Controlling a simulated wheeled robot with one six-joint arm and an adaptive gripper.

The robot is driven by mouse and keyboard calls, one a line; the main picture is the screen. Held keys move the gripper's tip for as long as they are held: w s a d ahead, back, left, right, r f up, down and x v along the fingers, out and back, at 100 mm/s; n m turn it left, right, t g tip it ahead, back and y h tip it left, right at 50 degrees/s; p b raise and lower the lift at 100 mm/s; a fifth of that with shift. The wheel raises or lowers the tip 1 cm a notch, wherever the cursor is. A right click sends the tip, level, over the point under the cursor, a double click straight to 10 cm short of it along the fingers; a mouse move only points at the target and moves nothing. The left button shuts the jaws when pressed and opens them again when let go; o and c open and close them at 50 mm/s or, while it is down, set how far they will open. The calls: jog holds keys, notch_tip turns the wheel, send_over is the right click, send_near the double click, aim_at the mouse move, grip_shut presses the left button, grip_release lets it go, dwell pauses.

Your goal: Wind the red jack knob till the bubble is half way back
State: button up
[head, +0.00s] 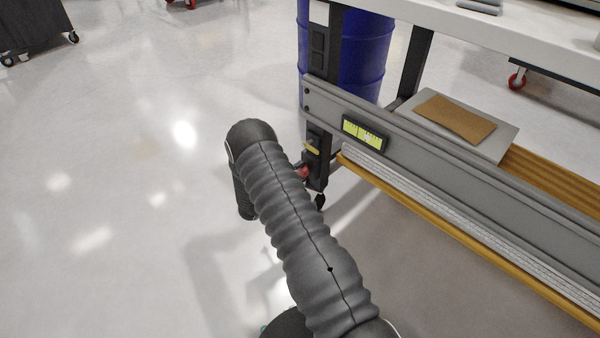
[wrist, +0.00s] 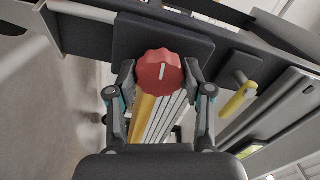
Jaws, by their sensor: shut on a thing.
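The red jack knob (wrist: 159,72) is round and scalloped, with a white line on its face that points almost straight up in the wrist view. My gripper (wrist: 159,80) has one finger on each side of the knob and is shut on it. In the head view only a bit of the red knob (head: 303,172) shows past my arm, and my gripper is hidden there. The bubble level (head: 364,133) is a yellow-green window in a dark frame on the grey rail. Its bubble is too small to place surely. In the wrist view a sliver of the level's window shows at the lower right.
A yellow-handled lever (wrist: 238,100) stands to the right of the knob. The grey rail (head: 440,165) runs to the right below a white bench (head: 520,38). A blue drum (head: 368,50) stands behind. A brown pad (head: 455,118) lies on a grey plate. Open floor lies left.

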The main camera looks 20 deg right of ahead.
jog(key=shift+w+n, duration=0.1)
jog(key=shift+n, duration=0.2)
dwell(0.4)
jog(key=o, duration=1.2)
jog(key=shift+c, duration=0.2)
jog(key=v, duration=1.2)
